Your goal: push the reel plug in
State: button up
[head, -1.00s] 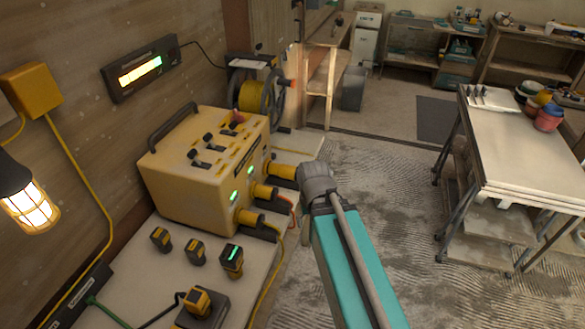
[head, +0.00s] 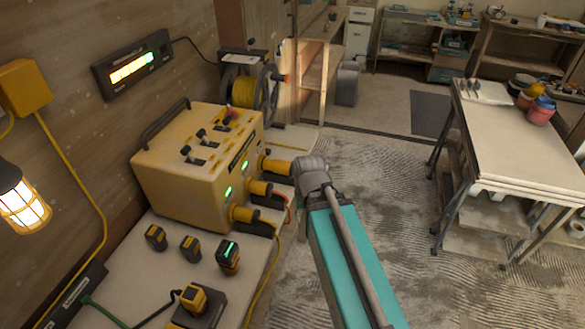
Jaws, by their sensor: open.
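A yellow power box (head: 198,165) stands on a pale bench at left, with several switches on top and a row of yellow plugs on its right side. The farthest yellow plug (head: 277,166) sticks out towards my gripper (head: 294,169); I take it for the reel plug. My grey wrist and teal arm come in from the lower right. My gripper is open at the outer end of this plug, apparently touching or very close. Its fingers are mostly hidden by the wrist, and how deep the plug sits cannot be told. The cable reel (head: 246,92) stands behind the box.
Two nearer plugs, the middle one (head: 260,188) and the nearest one (head: 243,214), have cables and green lights beside them. Several small battery-like blocks (head: 228,256) stand on the bench. A work table (head: 530,145) is at right, with open floor between.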

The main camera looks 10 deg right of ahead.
jog(key=w+f+y+b, duration=0.2)
jog(key=b, duration=0.1)
jog(key=w+f+m+y+b, duration=0.1)
jog(key=w+f+y+b, duration=0.1)
jog(key=w+f+b, duration=0.1)
jog(key=shift+d+f+m+t, duration=0.2)
jog(key=shift+m+t, duration=0.1)
grip_shut()
jog(key=w+d+r+m+t+y+b, duration=0.1)
jog(key=w+d+m+t+y+b, duration=0.3)
jog(key=d+b, duration=1.2)
jog(key=shift+w+d+t+y, duration=0.2)
jog(key=shift+w+t+y, duration=2)
jog(key=shift+w+y, duration=1.5)
